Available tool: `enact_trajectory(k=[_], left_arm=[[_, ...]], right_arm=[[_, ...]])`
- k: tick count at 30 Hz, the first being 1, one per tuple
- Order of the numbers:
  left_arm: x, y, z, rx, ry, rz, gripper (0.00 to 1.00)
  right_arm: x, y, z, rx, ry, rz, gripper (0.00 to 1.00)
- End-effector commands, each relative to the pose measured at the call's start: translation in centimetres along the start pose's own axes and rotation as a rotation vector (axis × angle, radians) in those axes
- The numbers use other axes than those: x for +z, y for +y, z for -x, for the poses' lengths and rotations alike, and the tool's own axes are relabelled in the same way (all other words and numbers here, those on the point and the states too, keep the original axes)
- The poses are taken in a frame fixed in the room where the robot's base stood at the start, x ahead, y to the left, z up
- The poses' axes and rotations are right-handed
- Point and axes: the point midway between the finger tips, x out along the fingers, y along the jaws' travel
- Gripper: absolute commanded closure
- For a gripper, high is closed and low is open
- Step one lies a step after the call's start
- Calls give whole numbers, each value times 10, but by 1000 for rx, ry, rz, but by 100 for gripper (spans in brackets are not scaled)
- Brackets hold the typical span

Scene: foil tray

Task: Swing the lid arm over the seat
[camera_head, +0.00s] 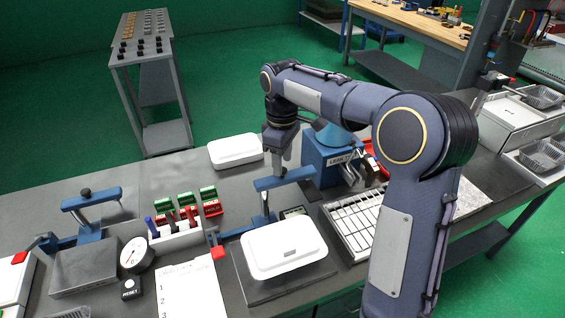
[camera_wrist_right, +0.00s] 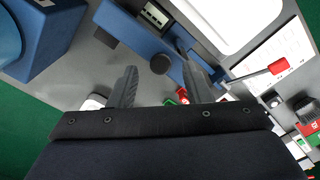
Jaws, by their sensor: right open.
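The blue lid arm (camera_head: 290,177) stands on a post behind the seat and points to the back right, away from over it. It also shows in the right wrist view (camera_wrist_right: 135,30), with a dark round knob (camera_wrist_right: 160,64). The seat (camera_head: 262,292) is a dark plate carrying a white lidded tray (camera_head: 285,250). My right gripper (camera_head: 279,162) is open and points down at the lid arm. In the right wrist view its fingertips (camera_wrist_right: 160,66) appear on either side of the knob; I cannot tell whether they are level with it. My left gripper is out of view.
A red-tipped lever (camera_head: 218,252) sits at the seat's left, near a rack of pens (camera_head: 176,232). A slotted metal tray (camera_head: 352,222) and a blue machine (camera_head: 325,160) stand to the right. A similar blue-armed fixture (camera_head: 92,200) stands at left. Another white tray (camera_head: 235,151) lies behind.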

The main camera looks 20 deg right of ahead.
Motion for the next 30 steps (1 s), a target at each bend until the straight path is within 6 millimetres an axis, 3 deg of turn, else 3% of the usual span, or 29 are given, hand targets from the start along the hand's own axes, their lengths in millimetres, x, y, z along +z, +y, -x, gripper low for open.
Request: enact_trajectory(k=[6,14,24,30], left_arm=[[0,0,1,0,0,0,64],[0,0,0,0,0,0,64],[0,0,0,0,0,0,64],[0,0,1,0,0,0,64]], right_arm=[[0,0,-16,0,0,-1,55],[0,0,-18,0,1,-1,57],[0,0,-17,0,1,-1,100],[0,0,-17,0,1,-2,100]])
